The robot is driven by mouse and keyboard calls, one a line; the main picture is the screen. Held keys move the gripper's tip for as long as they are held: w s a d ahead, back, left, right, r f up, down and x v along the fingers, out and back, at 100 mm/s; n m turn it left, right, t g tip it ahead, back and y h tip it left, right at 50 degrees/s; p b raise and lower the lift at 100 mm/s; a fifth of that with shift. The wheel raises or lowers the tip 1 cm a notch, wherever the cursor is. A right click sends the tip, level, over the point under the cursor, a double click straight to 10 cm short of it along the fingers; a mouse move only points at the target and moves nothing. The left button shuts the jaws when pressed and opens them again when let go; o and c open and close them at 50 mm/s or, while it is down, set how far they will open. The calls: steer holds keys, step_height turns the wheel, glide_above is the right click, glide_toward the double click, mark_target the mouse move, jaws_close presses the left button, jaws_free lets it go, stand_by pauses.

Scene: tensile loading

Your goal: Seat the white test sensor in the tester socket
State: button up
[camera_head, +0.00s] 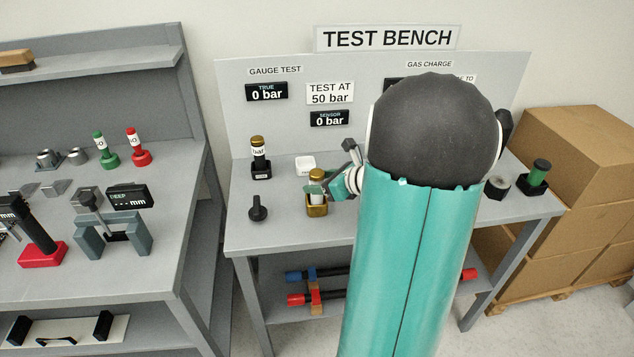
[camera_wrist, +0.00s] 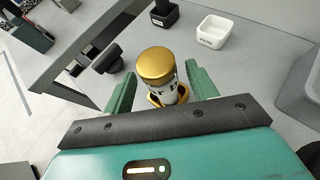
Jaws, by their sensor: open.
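The white test sensor (camera_wrist: 170,93) has a gold cap and dark lettering and stands in the gold tester socket (camera_wrist: 153,99) in the wrist view. Its lower end is inside the socket's rim; how deep it sits I cannot tell. In the head view the sensor (camera_head: 317,179) stands over the gold socket (camera_head: 316,210) on the test bench. My gripper (camera_wrist: 160,88) is open, with one green finger on each side of the sensor and gaps showing. In the head view my gripper (camera_head: 326,188) is partly hidden behind my arm.
A black holder (camera_head: 260,172) with a gold-capped piece, a white tray (camera_head: 306,163) and a black knob (camera_head: 257,209) are near the socket. The TRUE (camera_head: 267,92) and SENSOR (camera_head: 329,118) displays read 0 bar. My arm hides the bench's middle.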

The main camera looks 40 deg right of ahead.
steer(key=v, duration=1)
steer(key=w+a+r+n+g+y, duration=0.1)
steer(key=a+r+n+g, duration=0.15)
steer(key=a+n, duration=0.6)
steer(key=a+r+n+g+y, duration=0.1)
steer(key=a+n+g+y, duration=0.15)
steer(key=a+n, duration=0.65)
steer(key=s+a+r+n+h, duration=0.1)
steer(key=s+a+n+h, duration=0.2)
steer(key=a+n, duration=0.4)
steer(key=s+a+r+n+g+h, duration=0.1)
steer(key=s+a+r+n+h, duration=0.1)
steer(key=a+n, duration=0.6)
steer(key=s+n+h, duration=0.1)
steer(key=s, duration=0.1)
steer(key=shift+s+a, duration=0.3)
steer(key=shift+d+r, duration=0.1)
